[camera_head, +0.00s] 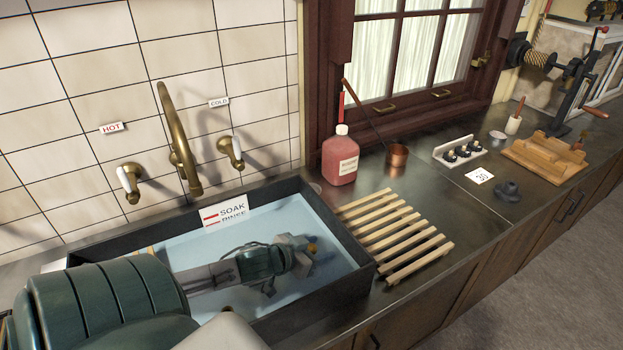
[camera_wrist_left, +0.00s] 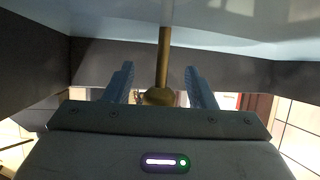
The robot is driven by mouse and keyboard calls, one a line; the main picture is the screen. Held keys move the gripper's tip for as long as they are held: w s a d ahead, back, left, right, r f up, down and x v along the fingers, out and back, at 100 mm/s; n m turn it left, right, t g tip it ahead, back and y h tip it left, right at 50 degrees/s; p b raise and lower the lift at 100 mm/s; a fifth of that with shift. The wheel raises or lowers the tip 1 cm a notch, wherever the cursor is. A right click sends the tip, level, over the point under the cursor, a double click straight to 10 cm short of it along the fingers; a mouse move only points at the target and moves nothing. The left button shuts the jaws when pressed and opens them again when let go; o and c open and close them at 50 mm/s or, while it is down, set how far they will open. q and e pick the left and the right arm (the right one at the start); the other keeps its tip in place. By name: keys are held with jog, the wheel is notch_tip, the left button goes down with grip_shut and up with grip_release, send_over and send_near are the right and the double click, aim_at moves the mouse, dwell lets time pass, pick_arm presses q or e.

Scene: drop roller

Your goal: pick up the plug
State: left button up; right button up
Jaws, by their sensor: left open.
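A brass stem with a rounded knob (camera_wrist_left: 158,96), apparently the plug, shows between my left fingers in the left wrist view. In the head view only a small brass spot (camera_head: 312,247) shows by the fingertips. My left gripper (camera_head: 303,254) reaches over the water-filled dark sink (camera_head: 345,240), toward its right end. In the wrist view my left gripper (camera_wrist_left: 158,76) has its jaws apart, with a gap on both sides of the stem. I cannot tell whether they touch the knob. The plug's lower part is hidden in the head view. My right gripper is not seen.
A SOAK/RINSE card (camera_head: 224,212) stands at the sink's back wall below the brass tap (camera_head: 178,145). A wooden slatted rack (camera_head: 400,240), red bottle (camera_head: 340,158), copper cup (camera_head: 396,155) and dark rubber piece (camera_head: 508,192) sit on the counter to the right.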

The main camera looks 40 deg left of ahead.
pick_arm(q)
jog(key=shift+c, duration=0.4)
grip_shut()
jog(key=shift+r, duration=0.1)
notch_tip(320, 180, up, 10)
jog(key=p, duration=0.2)
